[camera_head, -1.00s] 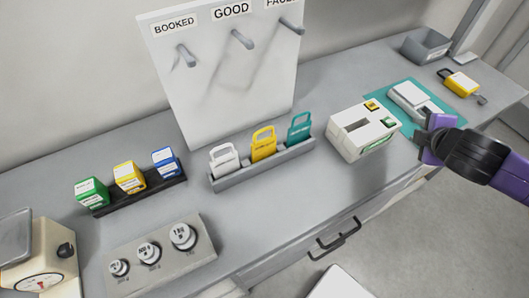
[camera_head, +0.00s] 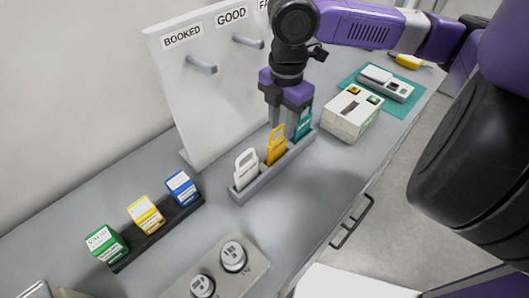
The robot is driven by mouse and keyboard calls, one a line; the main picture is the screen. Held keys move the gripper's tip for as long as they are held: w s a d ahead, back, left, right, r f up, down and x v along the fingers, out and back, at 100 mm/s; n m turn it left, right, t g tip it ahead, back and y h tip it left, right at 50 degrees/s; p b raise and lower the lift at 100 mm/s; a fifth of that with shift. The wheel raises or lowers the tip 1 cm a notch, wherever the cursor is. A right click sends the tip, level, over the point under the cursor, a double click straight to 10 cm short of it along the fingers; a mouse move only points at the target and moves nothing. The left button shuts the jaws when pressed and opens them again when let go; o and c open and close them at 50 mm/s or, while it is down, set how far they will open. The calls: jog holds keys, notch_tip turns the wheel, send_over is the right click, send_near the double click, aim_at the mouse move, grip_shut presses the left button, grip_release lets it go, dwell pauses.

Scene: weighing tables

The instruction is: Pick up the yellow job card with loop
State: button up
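The yellow job card with loop (camera_head: 276,146) stands upright in the middle slot of a grey rack (camera_head: 270,178). A white looped card (camera_head: 246,172) stands to its left and a teal looped card (camera_head: 304,124) to its right. My gripper (camera_head: 286,120) points down just above and behind the yellow card, between it and the teal card in the picture. Its fingers look apart with nothing between them. The fingertips are partly hidden by the cards, so I cannot tell whether they touch one.
Behind the rack stands a white board with pegs (camera_head: 203,66). A white slotted box (camera_head: 352,113) and a scale on a teal mat (camera_head: 386,84) are to the right. Colored boxes (camera_head: 146,216) on a dark stand are at left. Weights (camera_head: 233,257) sit in front.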

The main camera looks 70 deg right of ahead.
aim_at(278, 139)
jog(key=shift+w+a+f, duration=0.15)
jog(key=shift+a, duration=0.25)
jog(key=shift+f, duration=0.3)
notch_tip(278, 139, down, 7)
jog(key=shift+w+a+r+b, duration=0.1)
jog(key=shift+w+b, duration=0.05)
jog(key=shift+b, duration=0.45)
grip_shut()
